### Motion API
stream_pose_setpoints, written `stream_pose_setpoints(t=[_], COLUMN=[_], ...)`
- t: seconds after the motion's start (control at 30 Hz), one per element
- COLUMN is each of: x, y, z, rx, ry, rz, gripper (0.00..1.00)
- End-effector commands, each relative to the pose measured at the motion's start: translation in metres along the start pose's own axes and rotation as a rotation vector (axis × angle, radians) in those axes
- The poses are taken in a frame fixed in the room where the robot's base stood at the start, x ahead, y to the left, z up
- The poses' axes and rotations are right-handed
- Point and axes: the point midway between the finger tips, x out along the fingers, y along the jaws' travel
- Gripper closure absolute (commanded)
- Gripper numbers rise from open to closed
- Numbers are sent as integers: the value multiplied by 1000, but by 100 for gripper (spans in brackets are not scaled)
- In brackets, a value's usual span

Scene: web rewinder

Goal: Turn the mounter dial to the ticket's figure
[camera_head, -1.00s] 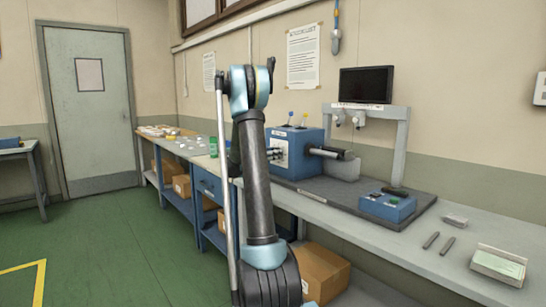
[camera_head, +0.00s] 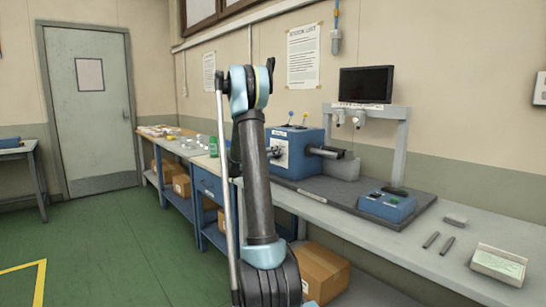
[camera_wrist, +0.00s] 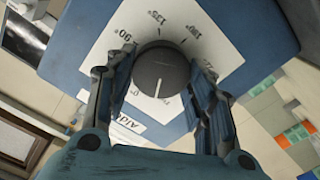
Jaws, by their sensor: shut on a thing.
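The mounter dial (camera_wrist: 160,72) is a dark round knob on a white plate (camera_wrist: 100,55) on the blue machine. A pale line on the knob points toward the bottom of the wrist view. Printed marks of 90°, 135° and 180° show around it; others are partly hidden by my fingers. My gripper (camera_wrist: 162,70) is closed around the knob, one finger on each side. In the head view the blue machine (camera_head: 309,150) stands on the bench, and my arm hides most of the gripper and dial. I cannot make out a ticket's figure.
A blue control box (camera_head: 386,206) sits on the dark mat, right of the machine. A monitor (camera_head: 366,85) stands on a grey frame behind. Two dark rods (camera_head: 448,245) and a white-topped box (camera_head: 499,263) lie at the bench's right. Cartons (camera_head: 322,271) are below.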

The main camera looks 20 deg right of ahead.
Motion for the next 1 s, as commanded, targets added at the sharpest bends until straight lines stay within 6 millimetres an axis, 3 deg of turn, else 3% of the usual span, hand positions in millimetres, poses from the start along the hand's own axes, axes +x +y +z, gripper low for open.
stream_pose_setpoints(t=[0.4, 1.0], x=[0, -1], y=[-5, -5], z=[-2, -1], rx=[-228, -274], ry=[4, 3], rz=[-6, -7], gripper=[75, 75])
